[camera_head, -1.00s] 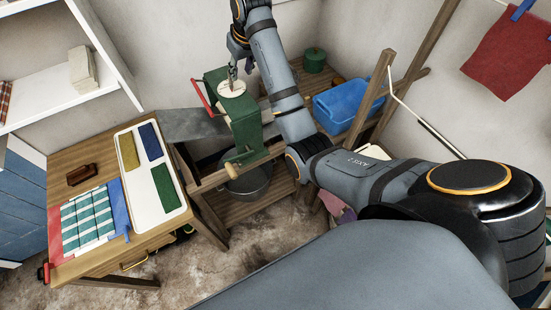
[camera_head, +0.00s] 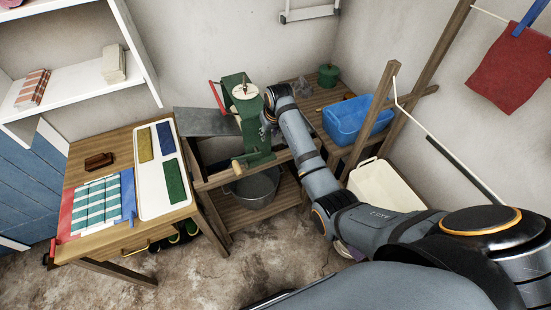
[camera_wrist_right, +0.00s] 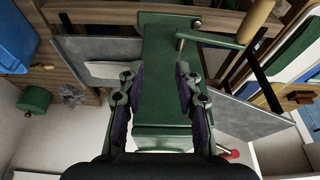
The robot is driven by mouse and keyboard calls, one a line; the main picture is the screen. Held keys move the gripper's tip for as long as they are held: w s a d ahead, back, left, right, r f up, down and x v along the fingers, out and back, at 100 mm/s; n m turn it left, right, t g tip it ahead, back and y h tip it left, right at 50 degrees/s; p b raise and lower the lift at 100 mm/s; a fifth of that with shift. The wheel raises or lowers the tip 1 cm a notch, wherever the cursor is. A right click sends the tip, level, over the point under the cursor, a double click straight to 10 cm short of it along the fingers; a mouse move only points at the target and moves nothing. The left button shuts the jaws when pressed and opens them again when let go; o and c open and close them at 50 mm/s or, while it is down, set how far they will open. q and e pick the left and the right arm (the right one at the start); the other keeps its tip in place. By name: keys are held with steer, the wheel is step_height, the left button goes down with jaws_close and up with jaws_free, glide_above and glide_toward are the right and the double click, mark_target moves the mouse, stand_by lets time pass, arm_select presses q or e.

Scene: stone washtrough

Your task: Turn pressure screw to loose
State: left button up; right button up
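The green mangle (camera_head: 255,125) stands on a wooden frame at the back. On its top is a pale round dial (camera_head: 245,91) with a small dark pressure screw (camera_head: 245,88) at its centre; nothing touches it. My right gripper (camera_head: 268,118) is beside the mangle's right side, below the dial, and partly hard to make out. In the right wrist view its two fingers (camera_wrist_right: 154,105) are spread apart with the mangle's green body (camera_wrist_right: 160,75) beyond them and nothing gripped. The dial is not clearly seen there. My left gripper is not in view.
A red lever (camera_head: 216,97) and a wooden crank handle (camera_head: 237,167) stick out from the mangle. A grey board (camera_head: 205,121) extends left. A blue tub (camera_head: 358,118) stands right, a metal bucket (camera_head: 256,187) below. A wooden table (camera_head: 105,145) stands left.

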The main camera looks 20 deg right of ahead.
step_height(320, 180, down, 11)
steer(key=s, duration=0.2)
steer(key=shift+s+d+r+b, duration=0.2)
steer(key=shift+s+d+b, duration=0.2)
steer(key=shift+b, duration=0.05)
